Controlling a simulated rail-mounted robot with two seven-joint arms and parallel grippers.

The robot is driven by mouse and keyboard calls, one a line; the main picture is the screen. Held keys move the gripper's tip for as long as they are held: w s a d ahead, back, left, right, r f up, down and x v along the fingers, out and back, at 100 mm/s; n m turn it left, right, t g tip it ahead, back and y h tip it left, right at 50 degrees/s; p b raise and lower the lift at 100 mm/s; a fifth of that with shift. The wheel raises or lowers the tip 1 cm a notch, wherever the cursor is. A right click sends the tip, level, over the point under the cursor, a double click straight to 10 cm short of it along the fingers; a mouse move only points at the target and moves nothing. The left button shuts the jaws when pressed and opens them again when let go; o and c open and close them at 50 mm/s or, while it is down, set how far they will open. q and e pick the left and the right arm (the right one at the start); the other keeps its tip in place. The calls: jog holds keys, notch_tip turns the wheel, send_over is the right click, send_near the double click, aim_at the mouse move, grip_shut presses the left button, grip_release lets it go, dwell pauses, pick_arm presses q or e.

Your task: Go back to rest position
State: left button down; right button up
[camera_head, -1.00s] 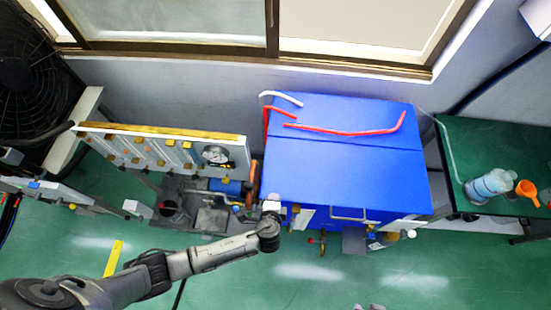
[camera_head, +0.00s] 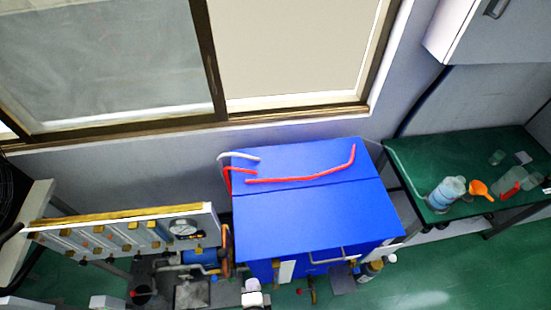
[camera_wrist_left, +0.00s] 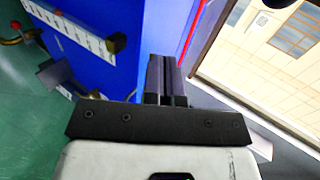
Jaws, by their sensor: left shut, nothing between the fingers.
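My left gripper (camera_head: 252,287) shows only as a small white and dark piece at the bottom edge of the head view, in front of the blue box (camera_head: 310,215). In the left wrist view its two dark fingers (camera_wrist_left: 166,65) are shut together with nothing between them. The blue box's side (camera_wrist_left: 107,50) is beside the fingers in that view; I cannot tell the exact gap. The rest of the left arm is below the head view. My right gripper is not in view.
Red tubes (camera_head: 310,170) lie on the blue box. A gauge panel (camera_head: 120,232) and pump-like equipment stand left of it. A green table (camera_head: 440,155) with a bottle (camera_head: 446,194) and orange funnel (camera_head: 481,189) stands right. Green floor (camera_head: 440,280) is clear at lower right.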

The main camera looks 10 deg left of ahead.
pick_arm(q)
jog(key=s+a+r+n+g+h, duration=0.35)
jog(key=a+r+n+g, duration=0.2)
jog(key=r+n, duration=0.45)
jog(key=s+a+n+g+p, duration=0.1)
jog(key=s+a+n+g, duration=0.1)
jog(key=s+a, duration=0.6)
notch_tip(320, 180, up, 15)
jog(key=s+d+p, duration=0.1)
jog(key=d+p, duration=0.1)
jog(key=p, duration=1.2)
jog(key=shift+p, duration=0.3)
